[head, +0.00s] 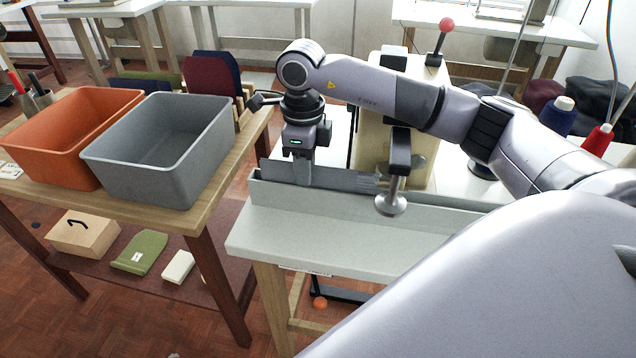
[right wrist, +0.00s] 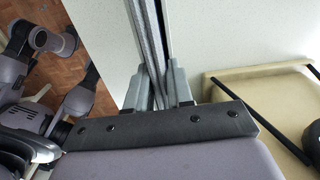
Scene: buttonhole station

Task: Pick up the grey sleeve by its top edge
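The grey sleeve (head: 345,180) stands on edge in a long pale grey trough (head: 400,212) at the front of the white table. My right gripper (head: 303,177) points straight down at the sleeve's left part. One finger overlaps the sleeve's face below its top edge. In the right wrist view the two fingers (right wrist: 160,82) stand close together, on either side of a thin grey strip (right wrist: 153,35), the sleeve's upper edge. I cannot tell whether they press on it. My left gripper is not in view.
A clamp with a round metal foot (head: 391,203) stands in front of the sleeve's right end. A cream machine (head: 375,135) is behind it. Orange (head: 65,165) and grey (head: 185,180) bins sit on the wooden table at left. Thread cones (head: 598,140) stand at right.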

